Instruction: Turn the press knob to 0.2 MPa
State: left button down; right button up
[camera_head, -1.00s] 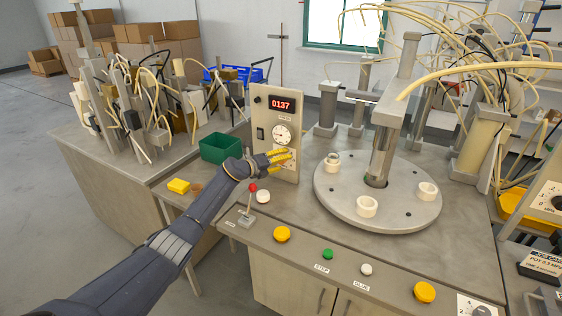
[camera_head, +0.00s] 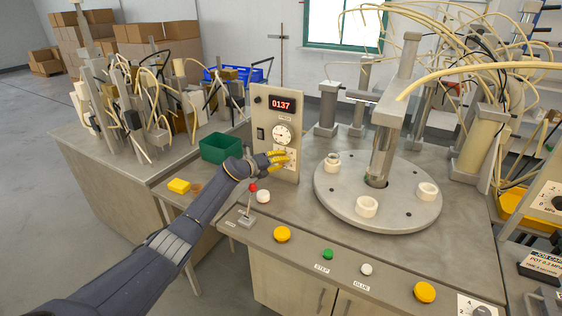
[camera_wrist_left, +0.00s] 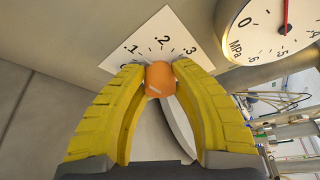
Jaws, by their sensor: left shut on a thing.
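The press panel (camera_head: 262,160) stands upright with a red 0137 display (camera_head: 282,104) and a round gauge (camera_head: 282,134). My left gripper (camera_head: 286,160) is at the panel's lower part, just below the gauge. In the left wrist view its yellow fingers (camera_wrist_left: 160,78) are shut on an orange knob (camera_wrist_left: 160,74). The knob sits in front of a white scale plate (camera_wrist_left: 152,42) marked .1, .2 and .3; the fingers hide part of the plate. I cannot clearly tell the knob's setting. The MPa gauge (camera_wrist_left: 262,40) has a red needle. My right gripper is not in view.
A round turntable (camera_head: 340,200) with white rings stands right of the panel. A red-tipped lever (camera_head: 252,190), a green bin (camera_head: 220,148) and a yellow block (camera_head: 178,186) are near my left arm. Yellow buttons (camera_head: 282,234) line the front edge.

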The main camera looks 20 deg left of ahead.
pick_arm(q)
jog(key=m+y, duration=0.1)
jog(key=m, duration=0.2)
jog(key=shift+y, duration=0.3)
jog(key=shift+d+m+y, duration=0.15)
jog(key=shift+m+y, duration=0.95)
jog(key=shift+m, duration=0.4)
jog(key=shift+s, duration=0.1)
jog(key=shift+f, duration=0.1)
jog(key=c, duration=1)
grip_release()
jog(key=shift+o, duration=0.2)
jog(key=v, duration=1.2)
jog(key=shift+r, duration=0.3)
